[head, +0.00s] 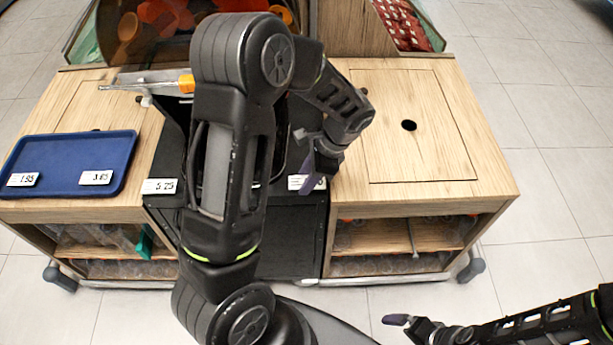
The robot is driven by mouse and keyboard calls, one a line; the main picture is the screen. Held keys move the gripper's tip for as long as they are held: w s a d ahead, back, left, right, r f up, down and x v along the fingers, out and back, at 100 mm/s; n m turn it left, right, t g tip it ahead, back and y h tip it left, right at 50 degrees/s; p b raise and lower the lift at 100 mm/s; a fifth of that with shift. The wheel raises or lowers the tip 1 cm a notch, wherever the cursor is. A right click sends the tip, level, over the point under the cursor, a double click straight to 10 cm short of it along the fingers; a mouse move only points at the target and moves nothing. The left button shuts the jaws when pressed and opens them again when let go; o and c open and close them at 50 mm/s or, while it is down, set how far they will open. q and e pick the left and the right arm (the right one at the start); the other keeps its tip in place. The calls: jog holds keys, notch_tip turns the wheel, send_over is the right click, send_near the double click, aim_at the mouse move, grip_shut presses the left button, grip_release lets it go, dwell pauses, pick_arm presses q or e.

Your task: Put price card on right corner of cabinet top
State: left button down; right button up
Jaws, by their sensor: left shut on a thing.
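A small white price card (296,182) is at the front right corner of the black cabinet top (222,187), partly covered by my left gripper (314,170). My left gripper points down there, with its purple fingertips shut on the card. The card's print is mostly hidden. A second card reading about 5.25 (159,186) is at the front left corner of the black cabinet. My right gripper (400,322) is low at the bottom right, away from the cabinets; its opening is unclear.
A blue tray (68,147) with two price cards (96,177) lies on the left wooden top. The right wooden top (440,120) is clear apart from a dark round hole. An orange juicer (150,35) stands behind, partly hidden by my arm.

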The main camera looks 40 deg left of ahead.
pick_arm(q)
jog(key=shift+f, duration=0.15)
jog(key=c, duration=0.9)
grip_release()
jog(key=shift+r, duration=0.25)
jog(key=v, duration=1.2)
jog(key=shift+b, duration=0.3)
jog(key=shift+f, duration=0.15)
